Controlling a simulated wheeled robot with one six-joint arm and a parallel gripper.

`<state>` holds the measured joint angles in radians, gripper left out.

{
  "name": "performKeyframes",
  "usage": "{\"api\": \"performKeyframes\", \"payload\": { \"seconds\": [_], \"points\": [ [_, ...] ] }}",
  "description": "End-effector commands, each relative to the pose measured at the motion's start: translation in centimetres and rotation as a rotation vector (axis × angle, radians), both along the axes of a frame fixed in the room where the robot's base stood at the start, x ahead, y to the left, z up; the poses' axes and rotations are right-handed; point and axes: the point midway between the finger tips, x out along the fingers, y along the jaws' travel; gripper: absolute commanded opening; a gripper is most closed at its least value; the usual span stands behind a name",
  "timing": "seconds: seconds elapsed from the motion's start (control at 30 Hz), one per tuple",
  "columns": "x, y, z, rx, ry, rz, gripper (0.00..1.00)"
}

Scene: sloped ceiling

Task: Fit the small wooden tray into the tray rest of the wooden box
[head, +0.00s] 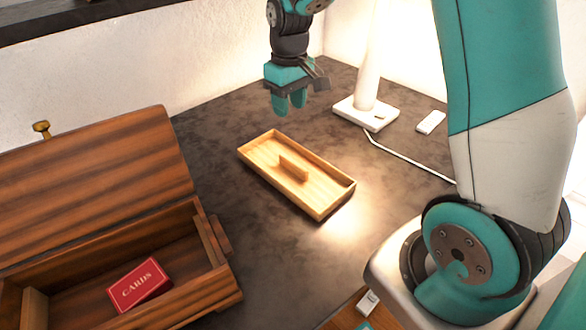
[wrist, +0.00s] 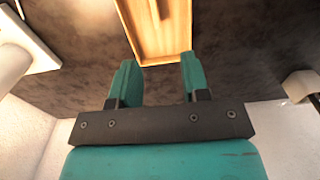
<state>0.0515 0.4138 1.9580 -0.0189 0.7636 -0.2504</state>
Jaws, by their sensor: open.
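The small wooden tray (head: 317,199) lies on the dark table, light in colour, with a raised grip (head: 293,167) across its middle. It also shows at the top of the wrist view (wrist: 180,45). The dark wooden box (head: 228,281) stands at the lower left with its lid (head: 90,185) open. Inside it, ledges at its left and right ends show, and a red card pack lies on its floor. My gripper (head: 291,107) is open and empty, above the table beyond the tray's far end. In the wrist view its fingers (wrist: 158,75) are apart with nothing between them.
A white lamp (head: 367,108) stands behind the tray to the right, with a white cable (head: 408,160) running across the table. A small white object (head: 431,122) lies beside it. The red card pack (head: 140,285) is in the box. Bare table separates tray and box.

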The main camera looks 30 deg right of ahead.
Motion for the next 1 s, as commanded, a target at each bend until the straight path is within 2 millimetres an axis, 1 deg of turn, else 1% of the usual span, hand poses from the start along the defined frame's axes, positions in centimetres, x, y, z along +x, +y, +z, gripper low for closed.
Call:
{"api": "performKeyframes", "payload": {
  "seconds": [0.03, 0.1, 0.17, 0.4, 0.53, 0.63, 0.87, 1.0],
  "points": [
    [0.4, -0.7, -0.6, -0.008, 0.006, -0.011, 0.43],
    [0.6, -1.1, -1.5, -0.013, 0.010, -0.017, 0.43],
    [0.6, -1.2, -2.5, -0.015, 0.012, -0.019, 0.43],
    [0.4, -1.3, -8.0, -0.013, 0.015, -0.019, 0.43],
    [0.5, -1.3, -10.6, -0.014, 0.012, -0.019, 0.43],
    [0.5, -1.2, -11.9, -0.013, 0.010, -0.019, 0.43],
    [0.3, -1.2, -13.6, -0.013, 0.011, -0.019, 0.43],
    [-0.1, -1.2, -15.7, -0.013, 0.013, -0.019, 0.43]
  ]
}}
